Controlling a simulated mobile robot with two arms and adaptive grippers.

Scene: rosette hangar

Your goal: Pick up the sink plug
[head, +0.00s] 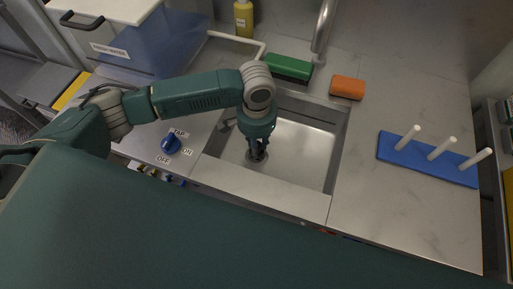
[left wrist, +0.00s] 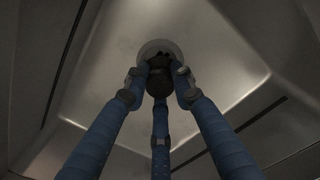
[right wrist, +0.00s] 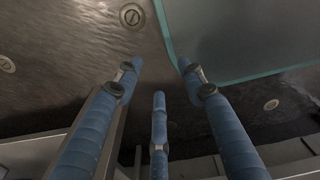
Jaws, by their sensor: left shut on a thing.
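The sink plug (left wrist: 159,84) is a dark round thing between the fingertips of my left gripper (left wrist: 160,72) in the left wrist view. Those fingers are closed in around it. A pale drain ring (left wrist: 158,46) shows just behind the plug; I cannot tell whether the plug is still touching it. In the head view my left gripper (head: 257,152) points down into the steel sink (head: 306,150), near its floor, and its fingers mostly hide the plug. My right gripper (right wrist: 160,78) has its fingers spread and empty, above a dark floor.
A blue tap knob (head: 171,145) is left of the sink. Behind it are a green brush (head: 288,66), an orange sponge (head: 347,88), a yellow bottle (head: 243,18) and a tap (head: 324,25). A blue peg rack (head: 425,160) stands right, with clear counter between.

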